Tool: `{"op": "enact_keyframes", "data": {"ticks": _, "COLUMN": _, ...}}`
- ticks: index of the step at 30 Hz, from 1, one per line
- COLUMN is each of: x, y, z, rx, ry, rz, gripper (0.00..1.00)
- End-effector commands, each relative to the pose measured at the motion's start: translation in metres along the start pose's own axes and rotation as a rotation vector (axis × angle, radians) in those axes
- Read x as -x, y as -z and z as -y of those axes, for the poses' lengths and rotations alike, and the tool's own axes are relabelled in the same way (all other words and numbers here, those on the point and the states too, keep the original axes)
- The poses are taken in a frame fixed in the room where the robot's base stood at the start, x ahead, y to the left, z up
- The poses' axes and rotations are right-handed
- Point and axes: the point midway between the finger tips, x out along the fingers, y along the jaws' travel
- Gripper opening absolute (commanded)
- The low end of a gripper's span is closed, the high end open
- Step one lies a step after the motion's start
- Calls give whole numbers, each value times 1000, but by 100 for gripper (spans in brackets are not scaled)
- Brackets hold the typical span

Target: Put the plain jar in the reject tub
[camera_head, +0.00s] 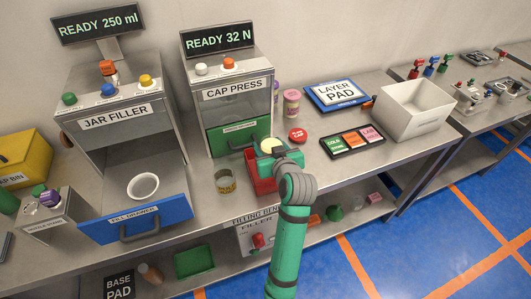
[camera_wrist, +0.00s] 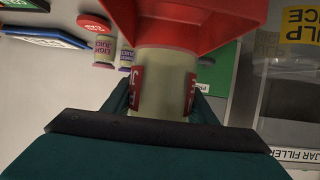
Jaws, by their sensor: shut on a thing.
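My gripper (camera_head: 276,160) is shut on a pale cream jar, which also fills the gap between the fingers (camera_wrist: 163,101) in the wrist view. The jar's pale round top (camera_head: 270,146) shows in the head view, and its cream side (camera_wrist: 165,66) in the wrist view. Small red patches with white letters show at both sides of the jar by the fingers; I cannot tell what they belong to. The red tub (camera_head: 261,184) is at the jar, partly hidden by my gripper. Its red wall (camera_wrist: 200,20) is close to the jar in the wrist view. Whether the jar is inside it is unclear.
The cap press (camera_head: 238,90) with a green drawer stands behind left. An amber-banded glass jar (camera_head: 225,181) is left of the tub. A red cap (camera_head: 297,135), labelled jars (camera_head: 291,103), a black tray (camera_head: 352,140) and a white bin (camera_head: 412,122) lie to the right.

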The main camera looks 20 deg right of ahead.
Motion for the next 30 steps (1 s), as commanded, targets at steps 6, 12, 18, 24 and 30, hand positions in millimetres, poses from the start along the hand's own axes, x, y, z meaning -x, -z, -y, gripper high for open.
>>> {"op": "enact_keyframes", "data": {"ticks": 6, "x": -20, "y": -9, "z": 6, "rx": 4, "ry": 11, "rz": -2, "gripper": 21}}
{"op": "enact_keyframes", "data": {"ticks": 12, "x": -31, "y": -21, "z": 4, "rx": 3, "ry": 10, "rz": 1, "gripper": 21}}
{"op": "enact_keyframes", "data": {"ticks": 18, "x": -39, "y": -41, "z": 0, "rx": 1, "ry": 5, "rz": -1, "gripper": 21}}
{"op": "enact_keyframes", "data": {"ticks": 24, "x": -37, "y": -42, "z": -6, "rx": -1, "ry": -2, "rz": -2, "gripper": 21}}
{"op": "enact_keyframes", "data": {"ticks": 30, "x": -40, "y": -46, "z": -2, "rx": 1, "ry": 3, "rz": -1, "gripper": 21}}
